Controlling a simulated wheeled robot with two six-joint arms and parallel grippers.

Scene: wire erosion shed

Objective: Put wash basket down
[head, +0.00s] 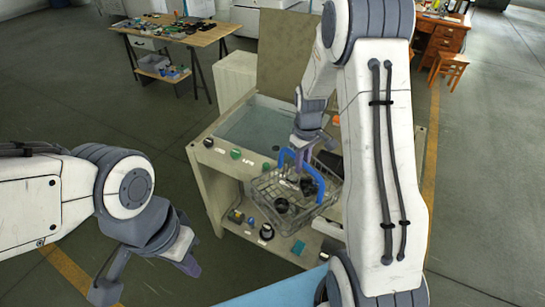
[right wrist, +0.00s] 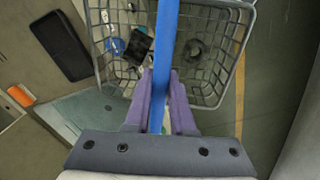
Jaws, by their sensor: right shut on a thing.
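The wash basket (head: 268,200) is a grey wire basket with a blue arched handle (head: 318,180). It holds a few dark parts (head: 282,205). My right gripper (head: 303,165) is shut on the handle, and the basket hangs at the front edge of the wash bench (head: 232,168), seemingly in the air. In the right wrist view the purple fingers (right wrist: 158,100) close on both sides of the blue handle (right wrist: 167,40), with the basket's wire rim (right wrist: 236,70) beyond. My left gripper (head: 147,280) is open and empty at the lower left, away from the bench.
A lower shelf (head: 285,243) carries several small items. A dark flat thing (right wrist: 60,45) lies on the bench. A table with tools (head: 175,30) stands at the back left.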

